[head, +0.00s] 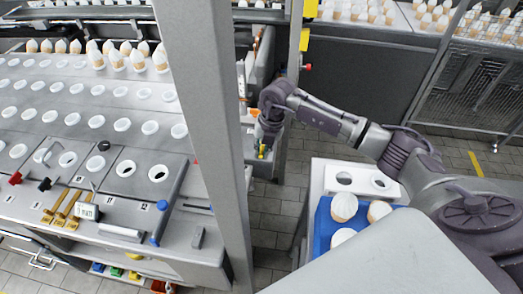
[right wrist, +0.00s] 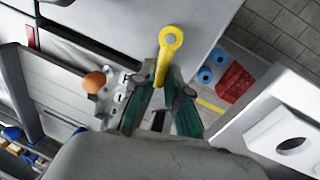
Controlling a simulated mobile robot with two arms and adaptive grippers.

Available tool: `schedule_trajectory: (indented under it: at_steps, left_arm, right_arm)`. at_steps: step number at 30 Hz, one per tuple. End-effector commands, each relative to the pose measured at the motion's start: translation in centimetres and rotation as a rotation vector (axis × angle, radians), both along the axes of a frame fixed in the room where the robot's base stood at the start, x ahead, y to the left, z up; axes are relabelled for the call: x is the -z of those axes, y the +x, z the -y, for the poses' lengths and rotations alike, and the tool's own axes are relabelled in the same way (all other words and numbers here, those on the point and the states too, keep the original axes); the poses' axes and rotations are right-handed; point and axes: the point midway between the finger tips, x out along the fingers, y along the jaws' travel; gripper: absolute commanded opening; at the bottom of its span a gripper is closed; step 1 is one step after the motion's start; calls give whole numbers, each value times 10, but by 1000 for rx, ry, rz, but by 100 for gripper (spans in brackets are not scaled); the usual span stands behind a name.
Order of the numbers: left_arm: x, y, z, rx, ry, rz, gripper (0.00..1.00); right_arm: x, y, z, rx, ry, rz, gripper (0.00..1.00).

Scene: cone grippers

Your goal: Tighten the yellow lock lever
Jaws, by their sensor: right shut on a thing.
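The yellow lock lever (right wrist: 165,58) stands out in the right wrist view, with a round eye-shaped end and a straight shank. My right gripper (right wrist: 157,98) is shut on the lever's shank, its two green-lined fingers on either side of it. In the head view my right gripper (head: 264,150) is small, behind the grey post, and a bit of the yellow lever (head: 262,154) shows at its fingers. The lever's far mounting is hard to make out. My left gripper is not in view.
A grey upright post (head: 208,130) stands just left of my right gripper. A machine table with rows of white cups (head: 70,115) fills the left. A blue tray with white-topped cones (head: 325,222) sits at the lower right. An orange-brown ball knob (right wrist: 94,82) is left of the lever.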

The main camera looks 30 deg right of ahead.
Motion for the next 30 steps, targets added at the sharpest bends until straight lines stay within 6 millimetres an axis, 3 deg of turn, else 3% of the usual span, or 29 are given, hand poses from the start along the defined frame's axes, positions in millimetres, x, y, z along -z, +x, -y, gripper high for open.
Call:
schedule_trajectory:
  at_steps: [8,30]
  left_arm:
    - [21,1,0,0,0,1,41]
    - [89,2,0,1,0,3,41]
  right_arm:
    - [3,0,7,-158,-1,4,0]
    - [2,3,32,-853,-2,5,0]
